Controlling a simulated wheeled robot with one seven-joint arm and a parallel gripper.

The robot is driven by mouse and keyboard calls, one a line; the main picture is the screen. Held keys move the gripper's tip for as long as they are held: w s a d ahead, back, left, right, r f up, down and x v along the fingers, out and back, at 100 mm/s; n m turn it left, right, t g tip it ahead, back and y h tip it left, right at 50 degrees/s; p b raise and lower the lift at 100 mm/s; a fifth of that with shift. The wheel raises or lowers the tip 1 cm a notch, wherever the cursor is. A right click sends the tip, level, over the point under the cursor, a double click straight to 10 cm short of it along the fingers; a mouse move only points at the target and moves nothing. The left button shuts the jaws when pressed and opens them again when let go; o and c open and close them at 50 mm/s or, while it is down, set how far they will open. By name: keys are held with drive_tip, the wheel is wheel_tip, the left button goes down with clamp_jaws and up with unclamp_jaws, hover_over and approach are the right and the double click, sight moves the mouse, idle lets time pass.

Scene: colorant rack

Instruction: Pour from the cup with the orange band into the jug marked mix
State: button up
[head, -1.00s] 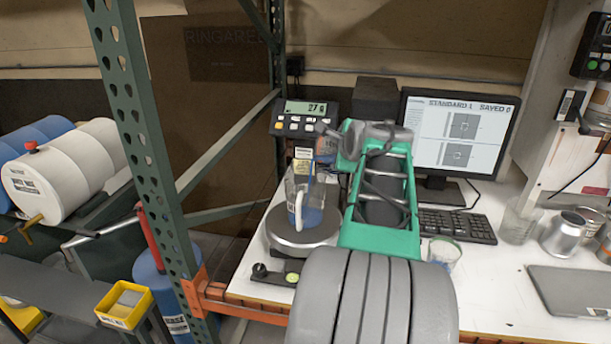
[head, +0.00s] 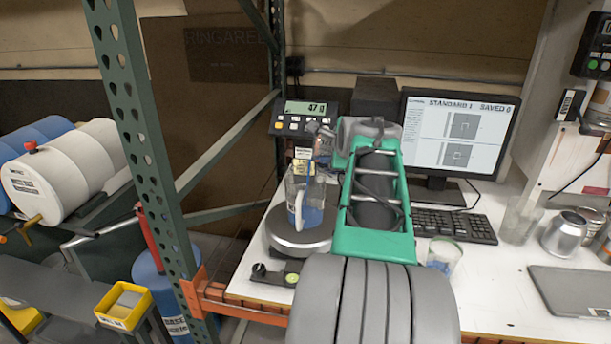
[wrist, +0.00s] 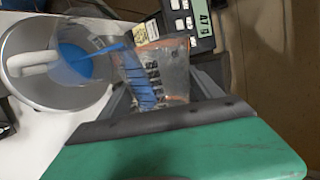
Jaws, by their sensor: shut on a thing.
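The jug (head: 309,213) is clear with a white handle, holds blue liquid and stands upright on the round scale pan. It also shows in the wrist view (wrist: 82,68); I cannot read a mix mark on it. My gripper (wrist: 163,92) is shut on a clear cup (wrist: 148,72) with dark markings and blue liquid inside. A trace of orange shows near its base. The cup is tipped toward the jug, its lip over the jug's opening, and a blue stream runs from it into the jug. In the head view my arm partly hides the cup (head: 324,148).
The scale display (head: 304,107) reads 47 g. The scale pan (head: 300,241) is near the bench's left edge, beside a green rack post (head: 150,150). A glass with blue liquid (head: 443,256), a keyboard (head: 455,225) and a monitor (head: 460,135) stand to the right.

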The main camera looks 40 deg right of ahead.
drive_tip(key=shift+w+a+f+n+g+h+b, duration=0.2)
drive_tip(key=shift+n+g+h+b, duration=0.15)
drive_tip(key=shift+b, duration=0.35)
idle(0.7)
